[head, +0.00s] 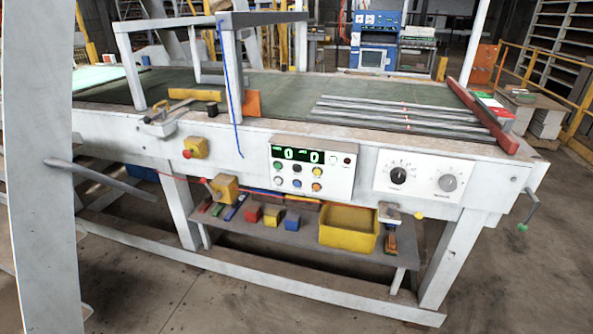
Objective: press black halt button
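The control panel (313,178) is a white box on the front of the long grey machine table. It has a green digital display (298,155) and two rows of small round buttons. A dark button (297,169), which looks black, sits in the middle of the upper row, between a green button (277,166) and an orange one (318,172). The buttons are small, so exact colours and any labels are hard to tell. Neither of my grippers is in view, and nothing covers the panel.
A yellow box with a red button (195,148) is to the left. A yellow bin (348,228) stands on the lower shelf. Floor in front is clear.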

